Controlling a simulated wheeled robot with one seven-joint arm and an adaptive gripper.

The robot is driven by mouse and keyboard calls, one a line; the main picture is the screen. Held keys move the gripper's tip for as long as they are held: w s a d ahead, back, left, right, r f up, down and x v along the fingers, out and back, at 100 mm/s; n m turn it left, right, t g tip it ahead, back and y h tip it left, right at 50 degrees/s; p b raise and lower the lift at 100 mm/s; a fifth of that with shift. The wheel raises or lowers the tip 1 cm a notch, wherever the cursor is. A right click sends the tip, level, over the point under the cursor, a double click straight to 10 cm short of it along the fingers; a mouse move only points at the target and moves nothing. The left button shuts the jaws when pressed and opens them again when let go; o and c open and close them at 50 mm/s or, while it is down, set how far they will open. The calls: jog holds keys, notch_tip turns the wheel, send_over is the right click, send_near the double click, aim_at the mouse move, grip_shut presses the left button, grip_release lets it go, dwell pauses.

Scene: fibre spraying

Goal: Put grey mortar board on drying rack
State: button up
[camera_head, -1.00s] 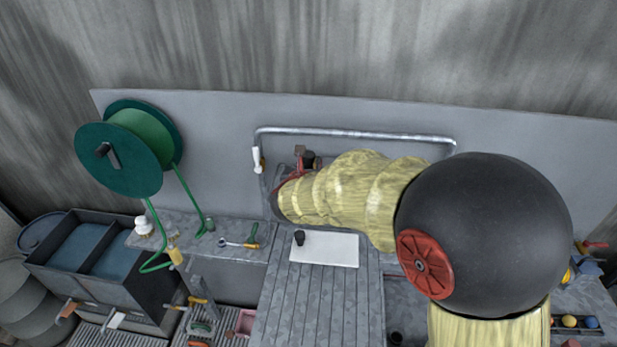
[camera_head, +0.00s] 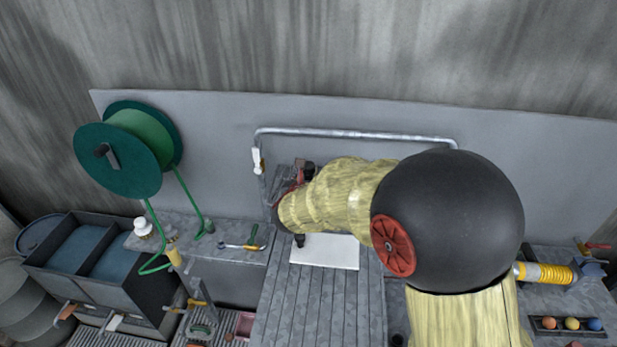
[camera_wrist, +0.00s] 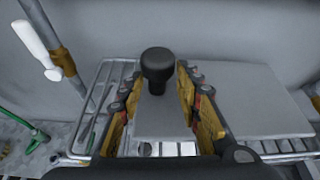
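The grey mortar board (camera_wrist: 250,100) shows in the wrist view as a flat grey plate lying over the wire drying rack (camera_wrist: 102,92). A black knob handle (camera_wrist: 158,66) stands upright near its left end. My gripper (camera_wrist: 158,75) has its yellow and black fingers on either side of this knob, with gaps showing, so it looks open. In the head view my gripper (camera_head: 292,190) is by the wall behind the bench, partly hidden by my forearm. The board is mostly hidden there.
A pale board (camera_head: 330,252) with a dark knob lies on the slatted bench (camera_head: 318,300) below my forearm. A metal pipe (camera_head: 350,134) runs along the wall, with a white handle (camera_head: 257,160) at left. A green hose reel (camera_head: 125,150) stands further left.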

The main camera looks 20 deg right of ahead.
jog(key=shift+o, duration=1.2)
jog(key=shift+r, duration=0.1)
jog(key=shift+r+p, duration=0.2)
jog(key=shift+p, duration=0.1)
jog(key=v, duration=1.1)
jog(key=s+d+r+m+g+h, duration=0.1)
jog(key=s+d+m+g, duration=0.2)
jog(key=s+d+m, duration=0.45)
jog(key=s+d+r+m+g, duration=0.25)
jog(key=s+d+m, duration=0.25)
jog(key=s+m, duration=0.6)
jog(key=s+a+m+g+y, duration=0.1)
jog(key=s+a+m+y, duration=0.5)
jog(key=s+a+m, duration=0.3)
jog(key=s+m, duration=0.3)
jog(key=m, duration=0.1)
jog(key=shift+m+y+p, duration=0.3)
jog(key=shift+m+p, duration=0.05)
jog(key=shift+p, duration=0.05)
